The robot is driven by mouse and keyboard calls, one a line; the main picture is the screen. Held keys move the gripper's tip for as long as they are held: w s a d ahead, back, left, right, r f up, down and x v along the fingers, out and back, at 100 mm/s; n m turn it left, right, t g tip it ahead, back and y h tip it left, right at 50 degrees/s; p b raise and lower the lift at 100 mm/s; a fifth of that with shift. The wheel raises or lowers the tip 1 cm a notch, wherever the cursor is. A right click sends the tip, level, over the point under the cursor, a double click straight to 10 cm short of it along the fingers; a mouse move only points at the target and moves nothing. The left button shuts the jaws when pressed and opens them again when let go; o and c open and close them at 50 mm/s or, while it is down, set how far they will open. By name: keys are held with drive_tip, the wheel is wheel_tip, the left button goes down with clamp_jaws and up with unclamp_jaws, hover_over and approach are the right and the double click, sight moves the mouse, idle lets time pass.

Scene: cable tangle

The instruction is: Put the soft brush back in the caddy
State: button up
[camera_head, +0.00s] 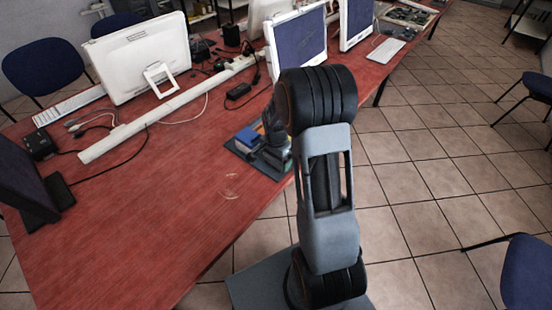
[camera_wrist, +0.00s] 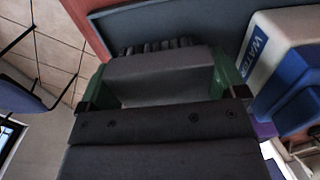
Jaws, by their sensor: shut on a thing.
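My gripper (camera_wrist: 160,78) has its two green fingers on either side of a grey block with a row of dark bristles, which looks like the soft brush (camera_wrist: 158,66). The brush sits between the fingers, its bristles towards the top of the wrist view. A dark grey tray, which looks like the caddy (camera_wrist: 205,22), lies just beyond the bristles. It also shows in the head view (camera_head: 238,150) near the table's right edge. I cannot tell whether the brush touches it. In the head view my arm hides part of the caddy and the gripper is hard to make out.
A blue and white box lettered "WATE" (camera_wrist: 272,58) stands close to the right finger. Monitors (camera_head: 142,58), a long white power strip (camera_head: 165,108) and loose cables lie further back on the red table (camera_head: 150,215). The table's near part is mostly clear.

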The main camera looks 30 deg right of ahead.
drive_tip(key=o, duration=0.8)
drive_tip(key=shift+f, duration=0.1)
drive_tip(key=shift+c, duration=0.2)
wheel_tip(320, 180, up, 12)
drive_tip(key=s+a+r+n+t, duration=0.1)
drive_tip(key=s+a+r+n, duration=0.2)
drive_tip(key=s+n, duration=0.3)
drive_tip(key=s+a+r+n+t, duration=0.2)
drive_tip(key=s+a+n, duration=0.4)
drive_tip(key=s, duration=0.4)
drive_tip(key=shift+a+r+n+p, duration=0.25)
drive_tip(key=shift+r+n+p, duration=0.3)
drive_tip(key=shift+r, duration=0.25)
drive_tip(key=shift+r, duration=0.1)
